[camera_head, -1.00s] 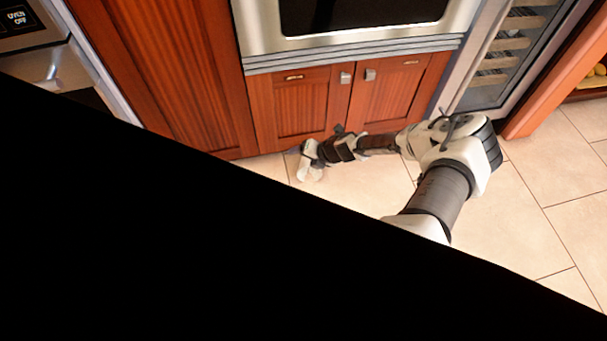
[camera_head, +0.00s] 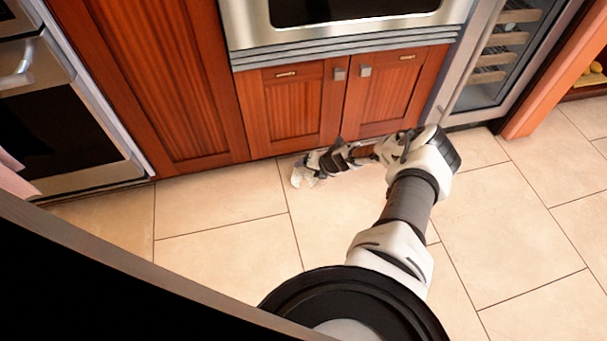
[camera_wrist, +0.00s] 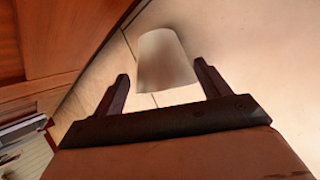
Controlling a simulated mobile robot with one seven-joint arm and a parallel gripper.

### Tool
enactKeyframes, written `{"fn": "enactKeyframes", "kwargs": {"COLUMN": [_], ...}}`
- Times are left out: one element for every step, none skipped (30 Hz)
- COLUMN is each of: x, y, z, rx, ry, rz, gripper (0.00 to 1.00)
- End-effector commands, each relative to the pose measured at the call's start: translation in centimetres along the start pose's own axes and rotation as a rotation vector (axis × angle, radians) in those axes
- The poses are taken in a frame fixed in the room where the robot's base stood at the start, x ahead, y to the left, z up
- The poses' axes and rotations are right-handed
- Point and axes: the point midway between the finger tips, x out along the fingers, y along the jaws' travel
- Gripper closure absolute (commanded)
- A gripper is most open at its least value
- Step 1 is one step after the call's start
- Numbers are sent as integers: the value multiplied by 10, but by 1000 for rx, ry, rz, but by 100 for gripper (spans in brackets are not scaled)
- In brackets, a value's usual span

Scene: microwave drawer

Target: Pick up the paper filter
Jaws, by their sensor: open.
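The paper filter (camera_wrist: 165,62) is a pale, cup-shaped piece, seen in the wrist view just beyond and between the fingertips. In the head view a small whitish shape that looks like the filter (camera_head: 302,179) is on the tiled floor in front of the lower cabinet. My gripper (camera_wrist: 163,82) is open, with one dark finger on each side of the filter's lower part in the picture. Gaps show between the filter and both fingers. In the head view my gripper (camera_head: 313,163) is low by the floor, and its fingers are too small to make out.
Wooden lower cabinet doors (camera_head: 290,110) stand close behind my gripper, under the built-in microwave (camera_head: 345,28). An oven (camera_head: 70,125) is at left and a glass-fronted cooler (camera_head: 500,60) at right. Tiled floor (camera_head: 510,230) is clear at right.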

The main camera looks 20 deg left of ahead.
Motion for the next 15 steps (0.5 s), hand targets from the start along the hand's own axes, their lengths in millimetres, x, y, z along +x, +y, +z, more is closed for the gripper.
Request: {"fn": "enactKeyframes", "kwargs": {"x": [13, 17, 22, 26, 29, 32, 34, 35, 36, 36, 36, 36, 36, 36, 36], "y": [-3, -4, -4, -3, -3, -3, -3, -3, -2, -2, -2, -2, -2, -2, -2], "z": [-3, -3, -2, -3, -3, -2, -2, -1, -1, -1, -1, -1, -1, -1, -1], "rx": [-3, -3, -2, -3, -3, -2, -1, -1, -1, -1, -1, -1, -1, -1, -1], "ry": [1, 2, 2, 2, 2, 2, 1, 1, 1, 1, 1, 1, 1, 1, 1], "rz": [0, 1, 1, 1, 0, 0, 0, 0, 0, 0, 0, 0, 0, 0, 0], "gripper": [25, 25, 25, 25, 25, 25, 25, 25, 25, 25, 25, 25, 25, 25, 25]}}
